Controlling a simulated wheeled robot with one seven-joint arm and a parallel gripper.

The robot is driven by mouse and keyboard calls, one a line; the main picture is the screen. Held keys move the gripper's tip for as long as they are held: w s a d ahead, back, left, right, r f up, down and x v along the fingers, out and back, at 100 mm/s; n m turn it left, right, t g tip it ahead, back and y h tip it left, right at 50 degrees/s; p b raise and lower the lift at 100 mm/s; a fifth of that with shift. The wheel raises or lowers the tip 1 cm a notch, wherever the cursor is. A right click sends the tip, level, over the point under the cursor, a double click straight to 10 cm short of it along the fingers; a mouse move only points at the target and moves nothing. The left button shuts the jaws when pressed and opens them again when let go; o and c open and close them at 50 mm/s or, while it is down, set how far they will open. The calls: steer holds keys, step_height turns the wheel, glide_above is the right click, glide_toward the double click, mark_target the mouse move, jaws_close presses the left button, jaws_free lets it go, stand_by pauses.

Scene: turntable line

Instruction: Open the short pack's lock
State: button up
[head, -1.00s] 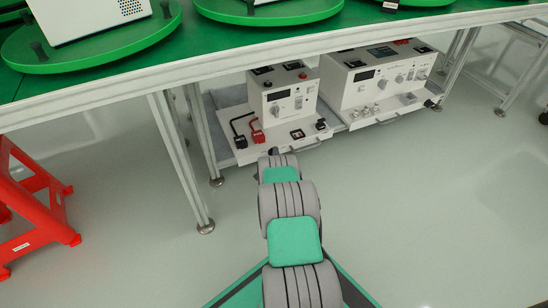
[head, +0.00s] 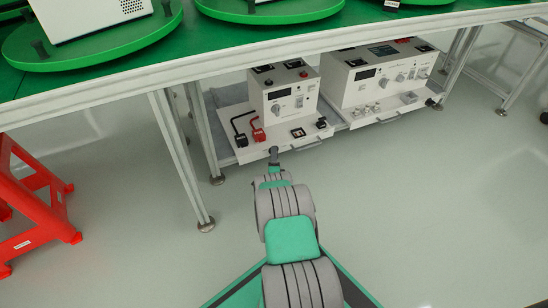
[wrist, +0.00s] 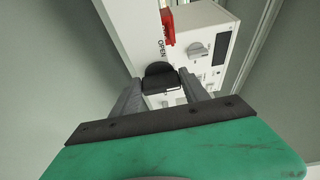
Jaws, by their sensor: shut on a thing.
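The short pack (head: 285,98) is the narrower white unit on the left of the shelf under the bench. Its lock, a black knob (wrist: 159,71), sits on the front edge of the pack's white tray in the wrist view, beside the printed word OPEN. My gripper (wrist: 160,88) has one grey finger on each side of the knob and is shut on it. In the head view my gripper (head: 274,158) is at the tray's front edge, and my arm and the gripper largely hide the lock.
A wider white pack (head: 380,78) stands to the right on the same shelf. Black and red plugs (head: 257,134) are on the short pack's tray. A bench leg (head: 182,160) and a red stool (head: 35,200) are at the left.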

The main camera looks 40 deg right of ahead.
steer(key=o, duration=1.4)
steer(key=p+v, duration=0.4)
steer(key=v, duration=0.4)
steer(key=shift+d, duration=0.1)
